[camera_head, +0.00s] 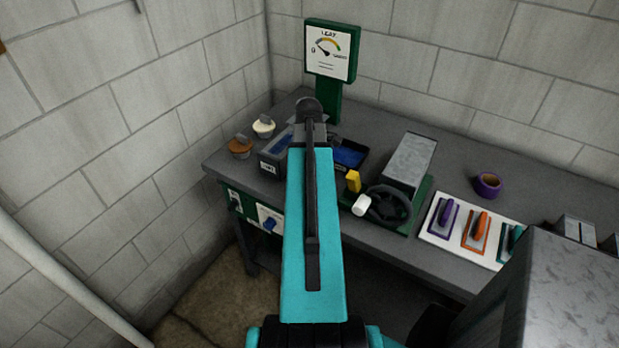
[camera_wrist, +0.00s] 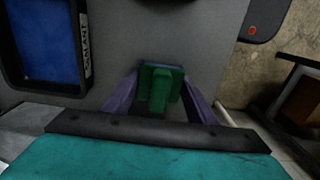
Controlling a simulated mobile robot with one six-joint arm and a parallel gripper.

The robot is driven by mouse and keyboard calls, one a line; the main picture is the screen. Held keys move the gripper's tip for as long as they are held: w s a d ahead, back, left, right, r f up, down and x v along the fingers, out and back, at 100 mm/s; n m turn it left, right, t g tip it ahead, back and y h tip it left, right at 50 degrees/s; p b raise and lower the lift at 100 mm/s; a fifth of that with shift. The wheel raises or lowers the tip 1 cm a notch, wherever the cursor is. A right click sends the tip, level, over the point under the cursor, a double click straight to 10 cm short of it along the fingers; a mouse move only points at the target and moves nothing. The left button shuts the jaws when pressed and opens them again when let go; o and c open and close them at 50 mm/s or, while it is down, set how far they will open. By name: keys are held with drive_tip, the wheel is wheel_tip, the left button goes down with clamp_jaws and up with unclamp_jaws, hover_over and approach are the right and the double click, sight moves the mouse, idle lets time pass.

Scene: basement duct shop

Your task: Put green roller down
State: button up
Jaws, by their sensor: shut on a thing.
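In the wrist view, my gripper (camera_wrist: 161,76) has its two purple fingers closed on the sides of the green roller (camera_wrist: 160,92). Only a green block-like part with a raised middle rib shows between the fingers. The grey tabletop (camera_wrist: 165,35) lies behind the roller; I cannot tell whether the roller touches it. In the head view, my teal arm covers the gripper and the roller.
A labelled container with blue inside (camera_wrist: 84,75) is left of my gripper; a dark blue tray (camera_head: 350,155) stands nearby. A gauge (camera_head: 330,52), two small pots, a handwheel (camera_head: 390,205), a purple tape roll (camera_head: 488,185) and a white tool board (camera_head: 455,247) share the bench.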

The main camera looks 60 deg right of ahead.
drive_tip(key=o, duration=1)
drive_tip(key=shift+c, duration=0.2)
drive_tip(key=shift+r+b, duration=1.2)
drive_tip(key=shift+r, duration=4.85)
drive_tip(key=shift+r, duration=0.1)
